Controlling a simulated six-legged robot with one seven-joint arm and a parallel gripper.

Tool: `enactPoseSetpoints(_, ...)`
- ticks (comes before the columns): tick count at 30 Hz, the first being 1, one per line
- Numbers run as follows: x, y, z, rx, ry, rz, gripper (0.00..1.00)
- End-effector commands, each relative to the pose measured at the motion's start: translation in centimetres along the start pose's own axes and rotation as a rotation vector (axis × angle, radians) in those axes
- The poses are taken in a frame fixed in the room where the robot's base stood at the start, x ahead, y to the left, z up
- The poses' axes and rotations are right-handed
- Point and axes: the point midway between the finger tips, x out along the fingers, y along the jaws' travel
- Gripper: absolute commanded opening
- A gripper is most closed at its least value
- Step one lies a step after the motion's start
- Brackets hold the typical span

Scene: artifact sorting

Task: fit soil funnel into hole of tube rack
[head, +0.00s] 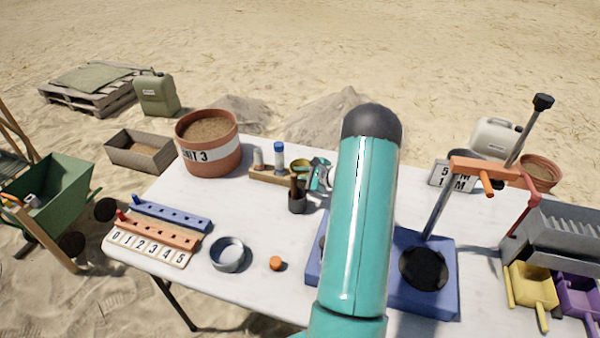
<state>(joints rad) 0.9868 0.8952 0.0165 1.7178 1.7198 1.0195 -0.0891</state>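A wooden tube rack (266,177) stands on the white table beside the soil-filled pot. It holds a white-capped tube (258,160) and a blue-capped tube (279,158). My gripper (312,174) shows small at the rack's right end, partly hidden by my large teal arm link. A small yellow-green rounded piece, perhaps the soil funnel (299,166), is against the gripper at the rack's right end. I cannot tell whether the gripper holds it or whether it sits in a hole.
A dark cup with brown-handled tools (297,200) stands just in front of the rack. The terracotta pot (209,145) is at the left. A metal dish (228,254), orange cap (276,263) and numbered peg boards (150,240) lie in front. A blue-based press (440,296) stands right.

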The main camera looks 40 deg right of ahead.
Motion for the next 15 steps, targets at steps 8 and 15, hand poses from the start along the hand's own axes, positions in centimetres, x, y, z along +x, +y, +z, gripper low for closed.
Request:
enactPoseSetpoints(8, 0.04, 0.06, -0.09, 0.000, 0.000, 0.000, 0.40)
enactPoseSetpoints(15, -0.13, 0.04, -0.11, 0.000, 0.001, -0.001, 0.40)
